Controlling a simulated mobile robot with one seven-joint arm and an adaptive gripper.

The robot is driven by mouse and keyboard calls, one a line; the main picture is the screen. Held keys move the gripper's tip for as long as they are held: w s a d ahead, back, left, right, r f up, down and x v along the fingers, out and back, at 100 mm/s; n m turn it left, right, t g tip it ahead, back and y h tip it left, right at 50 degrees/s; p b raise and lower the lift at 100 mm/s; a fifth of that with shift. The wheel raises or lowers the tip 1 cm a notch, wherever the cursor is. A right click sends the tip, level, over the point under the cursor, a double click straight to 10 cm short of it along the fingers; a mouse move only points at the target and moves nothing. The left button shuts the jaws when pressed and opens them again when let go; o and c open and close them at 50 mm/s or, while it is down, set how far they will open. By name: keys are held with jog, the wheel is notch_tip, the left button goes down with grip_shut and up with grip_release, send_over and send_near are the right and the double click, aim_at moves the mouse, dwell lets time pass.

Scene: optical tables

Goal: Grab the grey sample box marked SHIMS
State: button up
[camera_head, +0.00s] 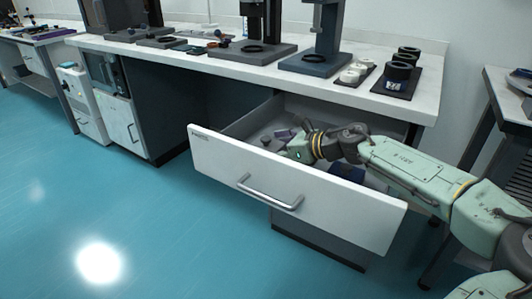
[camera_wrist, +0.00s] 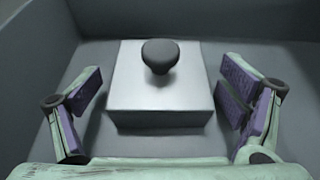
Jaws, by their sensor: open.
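In the wrist view, a light grey box (camera_wrist: 160,98) with a dark round knob (camera_wrist: 160,55) on top sits on the drawer floor. No SHIMS marking can be read on it. My gripper (camera_wrist: 164,88) is open, with one purple-padded finger to the left of the box and one to the right. A gap shows between each finger and the box. In the head view, my gripper (camera_head: 281,138) reaches down into the open drawer (camera_head: 285,190); the box there is too small and too covered to make out surely.
The drawer's white front (camera_head: 300,200) and grey walls stand around my gripper. A dark blue item (camera_head: 346,173) lies in the drawer below my arm. The white bench top (camera_head: 200,62) above holds microscope-like stands, small parts and a black tray (camera_head: 392,88) with dark rings.

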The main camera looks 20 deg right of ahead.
jog(key=shift+c, duration=0.4)
jog(key=c, duration=1.3)
jog(key=shift+c, duration=1)
jog(key=shift+r, duration=0.15)
